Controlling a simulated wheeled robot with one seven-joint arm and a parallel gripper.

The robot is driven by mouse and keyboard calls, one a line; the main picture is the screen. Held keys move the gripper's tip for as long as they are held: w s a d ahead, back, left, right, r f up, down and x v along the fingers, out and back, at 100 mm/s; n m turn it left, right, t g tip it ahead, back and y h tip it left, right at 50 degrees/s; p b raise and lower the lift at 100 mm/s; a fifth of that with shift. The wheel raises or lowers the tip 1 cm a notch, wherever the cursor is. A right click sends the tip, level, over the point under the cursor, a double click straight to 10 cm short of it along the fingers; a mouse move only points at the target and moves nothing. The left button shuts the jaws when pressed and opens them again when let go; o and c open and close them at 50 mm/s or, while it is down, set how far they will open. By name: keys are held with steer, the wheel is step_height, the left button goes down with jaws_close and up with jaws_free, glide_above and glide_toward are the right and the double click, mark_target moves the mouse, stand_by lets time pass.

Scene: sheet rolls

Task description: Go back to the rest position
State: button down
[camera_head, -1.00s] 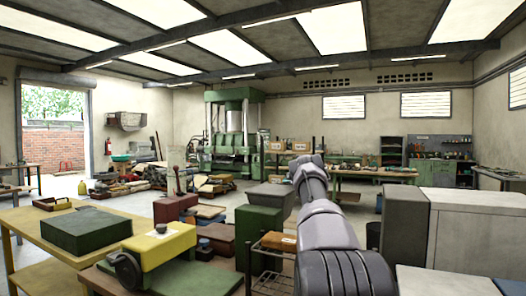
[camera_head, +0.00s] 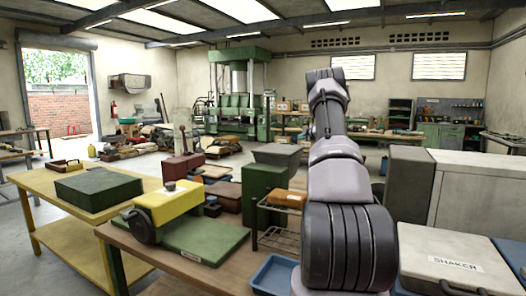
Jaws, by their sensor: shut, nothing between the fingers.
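My arm (camera_head: 335,170) rises from the bottom centre-right of the head view. Its grey and black links run upward and away from the camera to a dark ribbed joint (camera_head: 325,82) at the top. My gripper's fingers do not show; they are hidden behind the arm or out of the picture. No held object is visible.
A workbench (camera_head: 140,250) at the lower left carries a yellow and green machine (camera_head: 160,205). A yellow table (camera_head: 35,183) holds a green box (camera_head: 98,188). A blue tray (camera_head: 270,274) is left of the arm's base. A box marked SHAKER (camera_head: 455,262) and a grey cabinet (camera_head: 408,185) stand to the right.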

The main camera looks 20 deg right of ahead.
steer(key=s+a+r+m+h, duration=0.2)
steer(key=a+r+m, duration=0.15)
steer(key=r, duration=0.45)
steer(key=s+a+r+m+h, duration=0.1)
steer(key=s+a+r+m, duration=0.15)
steer(key=a+r, duration=0.4)
steer(key=s+a+r+m+g+h, duration=0.1)
steer(key=s+a+r+m+g, duration=0.1)
steer(key=s+a+r+m, duration=0.55)
steer(key=s+a+f+m+g+y, duration=0.1)
steer(key=s+a+f+y, duration=0.1)
steer(key=s+a, duration=0.8)
steer(key=s+a+f+m+g+y, duration=0.2)
steer(key=s+a+f, duration=0.3)
steer(key=s+a, duration=0.6)
steer(key=s+a+f+m+g+y, duration=0.1)
steer(key=s+a, duration=0.9)
steer(key=s, duration=1)
step_height(320, 180, down, 2)
steer(key=shift+a+f+g+y, duration=0.25)
steer(key=shift+g+y, duration=0.45)
steer(key=shift+y, duration=0.3)
steer(key=shift+s, duration=0.1)
